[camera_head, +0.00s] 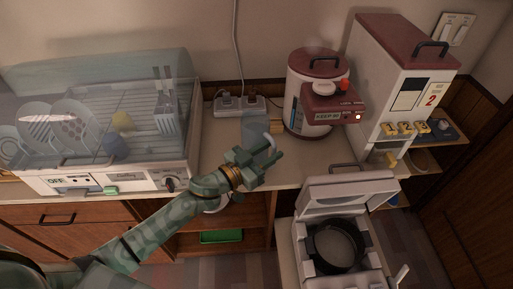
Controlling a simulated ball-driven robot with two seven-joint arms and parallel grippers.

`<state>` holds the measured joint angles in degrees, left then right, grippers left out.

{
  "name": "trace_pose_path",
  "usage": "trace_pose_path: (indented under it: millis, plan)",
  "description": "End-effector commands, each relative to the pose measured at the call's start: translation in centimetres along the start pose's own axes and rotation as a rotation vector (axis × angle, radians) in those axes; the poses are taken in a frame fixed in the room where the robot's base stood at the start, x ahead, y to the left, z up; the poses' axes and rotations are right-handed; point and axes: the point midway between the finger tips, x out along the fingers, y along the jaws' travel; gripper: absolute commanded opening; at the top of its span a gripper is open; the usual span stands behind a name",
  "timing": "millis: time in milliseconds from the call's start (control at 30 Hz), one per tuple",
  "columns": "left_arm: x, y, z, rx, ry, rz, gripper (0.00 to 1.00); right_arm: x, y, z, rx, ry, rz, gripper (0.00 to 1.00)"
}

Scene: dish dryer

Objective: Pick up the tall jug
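A translucent bluish-grey container (255,124), which looks like the tall jug, stands upright on the counter, left of the red and white hot-water pot. Its lower part is hidden behind my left gripper (277,148). My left arm reaches in from the lower left, and the gripper is in front of the container with its fingers apart. Nothing shows between the fingers. I cannot tell whether they touch the container. My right gripper is not in view.
The dish dryer (182,150) with plates and cups stands left. The hot-water pot (300,75) and a tall dispenser (378,65) stand right. An open rice cooker (345,192) is at lower right. A power strip (228,103) lies by the wall. Some counter around the gripper is clear.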

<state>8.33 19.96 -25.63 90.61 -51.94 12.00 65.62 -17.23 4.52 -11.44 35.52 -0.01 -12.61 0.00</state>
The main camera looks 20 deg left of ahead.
Motion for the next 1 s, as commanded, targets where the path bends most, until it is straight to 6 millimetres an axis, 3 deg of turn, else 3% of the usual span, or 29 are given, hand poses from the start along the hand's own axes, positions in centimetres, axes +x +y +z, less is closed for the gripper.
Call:
trace_pose_path:
  millis: [133,367,400,500,533,1000]
  plan:
    - [1.9,0.0,0.1,0.0,0.0,0.0,0.34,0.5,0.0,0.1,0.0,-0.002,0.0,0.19]
    - [2.2,0.0,0.1,0.0,-0.001,0.0,0.34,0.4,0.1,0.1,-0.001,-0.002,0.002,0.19]
    - [2.2,0.0,0.1,0.0,-0.001,0.0,0.31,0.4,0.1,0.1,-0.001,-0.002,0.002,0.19]
    - [2.2,0.0,0.1,0.0,-0.001,0.0,0.03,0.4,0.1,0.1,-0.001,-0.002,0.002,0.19]
    - [2.2,0.0,0.1,0.0,-0.001,0.0,0.0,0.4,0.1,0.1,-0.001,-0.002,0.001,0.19]
    - [2.1,0.0,0.1,0.0,-0.002,0.0,0.0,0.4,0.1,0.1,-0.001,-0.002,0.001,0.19]
